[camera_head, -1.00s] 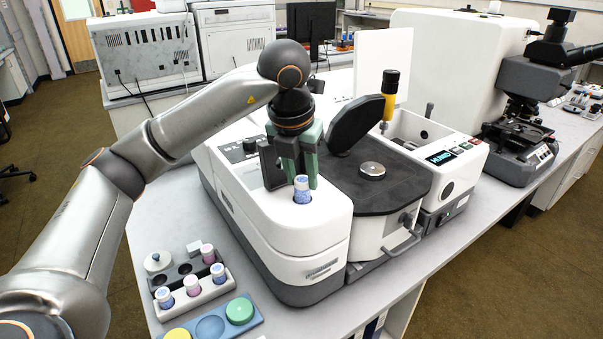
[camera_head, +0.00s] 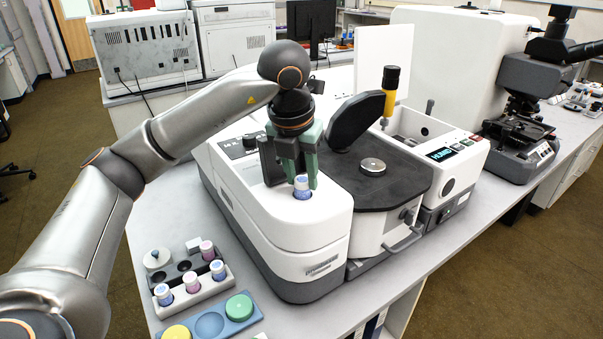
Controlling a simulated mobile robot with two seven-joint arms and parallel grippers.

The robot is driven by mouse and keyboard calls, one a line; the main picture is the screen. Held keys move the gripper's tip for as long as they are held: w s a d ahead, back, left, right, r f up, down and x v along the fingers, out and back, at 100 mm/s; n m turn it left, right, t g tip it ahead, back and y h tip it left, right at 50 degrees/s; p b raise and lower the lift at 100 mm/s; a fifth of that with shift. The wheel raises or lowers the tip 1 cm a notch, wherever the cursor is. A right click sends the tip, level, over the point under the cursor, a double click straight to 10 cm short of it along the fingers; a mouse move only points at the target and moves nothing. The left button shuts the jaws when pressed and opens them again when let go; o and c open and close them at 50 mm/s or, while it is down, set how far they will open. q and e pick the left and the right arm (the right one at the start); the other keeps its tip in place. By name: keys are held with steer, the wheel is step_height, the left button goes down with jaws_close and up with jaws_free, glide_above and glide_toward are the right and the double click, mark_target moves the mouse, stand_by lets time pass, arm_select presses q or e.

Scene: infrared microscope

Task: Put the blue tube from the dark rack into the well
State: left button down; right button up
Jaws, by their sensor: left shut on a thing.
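The blue tube (camera_head: 302,188), with a pale cap, is between the fingers of my left gripper (camera_head: 301,172), which is shut on it. It stands about upright at the well in the rounded top of the white instrument (camera_head: 320,215). Its lower end and the well's opening are hidden, so I cannot tell how deep it sits. The dark rack (camera_head: 172,269) is at the lower left, with a pink-banded tube (camera_head: 207,250) and empty holes. My right gripper is not in view.
A white rack (camera_head: 207,294) with blue and pink tubes stands in front of the dark rack. A blue tray (camera_head: 245,325) with green and yellow discs lies nearer. A raised black lid (camera_head: 355,120) and a yellow-black upright part (camera_head: 390,92) stand right of my left gripper.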

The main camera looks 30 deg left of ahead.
arm_select(q)
steer(key=shift+f+b, duration=0.6)
steer(key=shift+f, duration=0.25)
stand_by(0.6)
steer(key=shift+c, duration=2.4)
jaws_free()
steer(key=shift+d+r, duration=0.1)
steer(key=shift+r, duration=0.05)
steer(key=shift+o, duration=0.2)
steer(key=shift+d+r+p, duration=0.1)
steer(key=shift+r+p, duration=0.75)
steer(key=shift+a+r+p, duration=0.2)
steer(key=shift+r+p, duration=1.9)
steer(key=shift+r, duration=0.5)
steer(key=shift+s+f, duration=0.1)
